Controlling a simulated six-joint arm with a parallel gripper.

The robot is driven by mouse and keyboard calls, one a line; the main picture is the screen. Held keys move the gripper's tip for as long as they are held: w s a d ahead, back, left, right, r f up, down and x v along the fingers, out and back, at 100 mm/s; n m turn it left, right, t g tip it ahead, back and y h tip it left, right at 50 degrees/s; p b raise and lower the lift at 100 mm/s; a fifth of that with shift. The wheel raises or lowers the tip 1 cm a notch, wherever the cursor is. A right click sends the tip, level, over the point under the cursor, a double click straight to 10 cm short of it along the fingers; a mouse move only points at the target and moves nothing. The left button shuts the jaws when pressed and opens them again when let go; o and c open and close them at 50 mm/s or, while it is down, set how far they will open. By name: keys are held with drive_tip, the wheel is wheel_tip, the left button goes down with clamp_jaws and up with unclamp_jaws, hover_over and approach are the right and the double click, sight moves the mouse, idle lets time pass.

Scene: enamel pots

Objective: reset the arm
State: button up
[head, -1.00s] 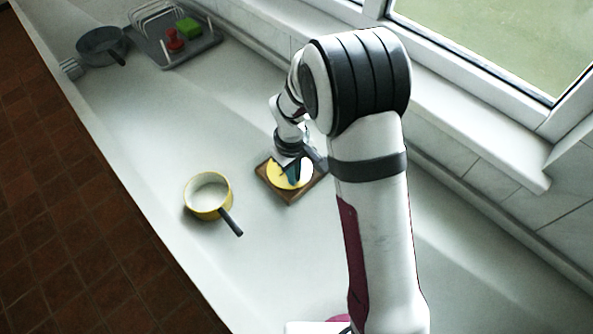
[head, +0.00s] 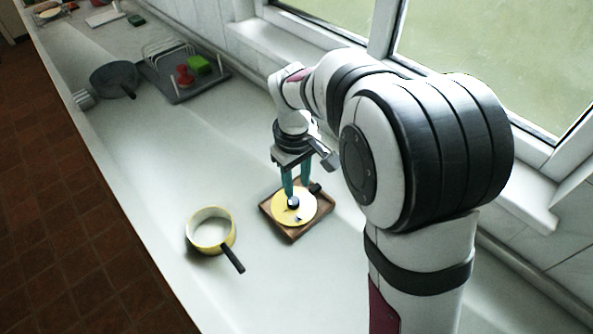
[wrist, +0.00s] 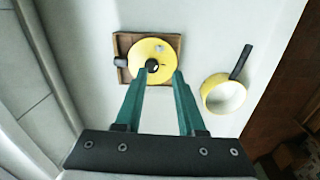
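My gripper (head: 296,190) hangs pointing down above a yellow lid with a dark knob (head: 281,208). Its two teal fingers are apart with nothing between them. In the wrist view my gripper (wrist: 162,75) is also open, with the knob showing beyond the fingertips. The lid (wrist: 150,50) lies in a square wooden tray (head: 292,237), which also shows in the wrist view (wrist: 122,40). A yellow pot (head: 211,246) with a dark handle stands uncovered to the left of the tray. It also shows in the wrist view (wrist: 208,92).
A grey dish rack tray (head: 187,92) with a red and a green item stands at the back. A dark grey pan (head: 113,78) is left of it. The window wall borders the counter on the right. The counter between pot and rack is clear.

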wheel_tip(320, 180, up, 4)
drive_tip(key=shift+f, duration=0.2)
drive_tip(key=s+d+m, duration=0.2)
drive_tip(key=s+m, duration=0.2)
drive_tip(key=s, duration=0.4)
drive_tip(key=s+d+r+m+y, duration=0.1)
drive_tip(key=s+d+m, duration=0.2)
drive_tip(key=s+m, duration=0.2)
drive_tip(key=s+d+m+y, duration=0.1)
drive_tip(key=s+d+m, duration=0.2)
drive_tip(key=s, duration=0.8)
drive_tip(key=shift+s+r+m, duration=0.4)
drive_tip(key=shift+m, duration=0.5)
